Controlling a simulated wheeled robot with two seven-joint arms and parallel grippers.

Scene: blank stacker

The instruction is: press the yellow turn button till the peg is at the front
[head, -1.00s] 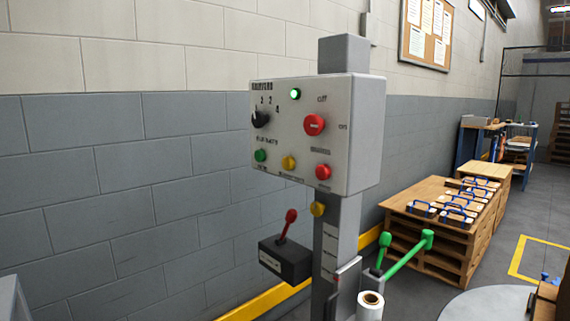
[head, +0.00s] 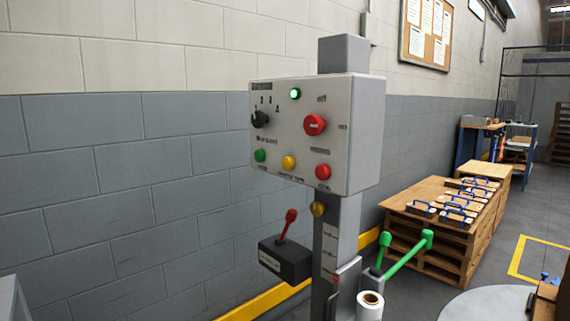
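A grey control box (head: 300,135) is mounted on a post. A yellow button (head: 289,162) sits in its lower row, between a green button (head: 260,155) and a red button (head: 323,172). A second yellow knob (head: 318,209) is on the post just below the box. The labels are too small to read, so I cannot tell which yellow one is the turn button. Part of a round light grey disc (head: 490,303) shows at the bottom right. I see no peg that I can make out. Neither of my grippers is in view.
The box also has a lit green lamp (head: 295,94), a black dial (head: 260,119) and a larger red button (head: 314,125). A red-knobbed lever (head: 288,224) and green handles (head: 405,250) stick out below. Stacked pallets (head: 430,245) stand behind on the right.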

